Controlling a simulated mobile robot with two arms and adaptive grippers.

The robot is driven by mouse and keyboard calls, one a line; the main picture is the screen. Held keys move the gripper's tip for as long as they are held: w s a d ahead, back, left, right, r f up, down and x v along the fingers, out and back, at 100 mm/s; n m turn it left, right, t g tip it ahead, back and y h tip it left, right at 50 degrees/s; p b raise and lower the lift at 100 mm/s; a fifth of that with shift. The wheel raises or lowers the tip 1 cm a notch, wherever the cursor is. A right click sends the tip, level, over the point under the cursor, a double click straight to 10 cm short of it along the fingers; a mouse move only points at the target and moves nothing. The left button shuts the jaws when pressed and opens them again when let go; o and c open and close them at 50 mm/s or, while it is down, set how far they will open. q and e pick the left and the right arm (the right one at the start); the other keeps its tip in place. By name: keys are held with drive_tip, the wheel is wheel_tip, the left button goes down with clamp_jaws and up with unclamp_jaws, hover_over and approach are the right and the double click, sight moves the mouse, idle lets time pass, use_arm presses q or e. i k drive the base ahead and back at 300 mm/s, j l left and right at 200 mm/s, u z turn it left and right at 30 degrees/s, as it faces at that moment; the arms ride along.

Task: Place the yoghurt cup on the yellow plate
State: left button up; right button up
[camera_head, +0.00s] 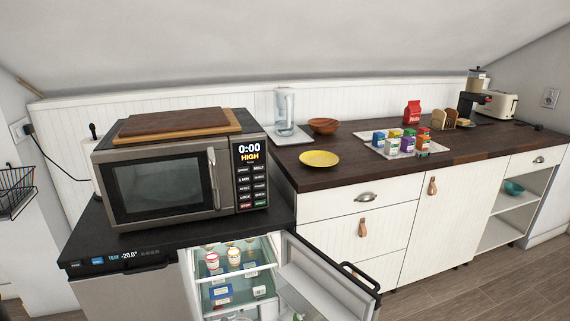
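The yellow plate (319,158) lies flat and empty on the dark wooden countertop, right of the microwave. Two small cups with red and white markings, which look like yoghurt cups, stand on the upper shelf of the open fridge: one on the left (212,262) and one on the right (234,256). I cannot tell which of them the task means. Neither of my grippers shows in the head view.
The fridge door (318,285) stands open toward the right, below the counter. A microwave (180,170) with cutting boards on top sits above the fridge. A tray (370,147) of small colourful boxes, a wooden bowl (323,126) and a glass pitcher (284,105) stand near the plate.

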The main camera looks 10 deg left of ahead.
sight(319, 160)
drive_tip(key=i+l+u, duration=0.3)
drive_tip(key=u, duration=0.2)
drive_tip(key=i+l+u, duration=0.2)
drive_tip(key=l+u, duration=0.25)
drive_tip(key=l, duration=0.1)
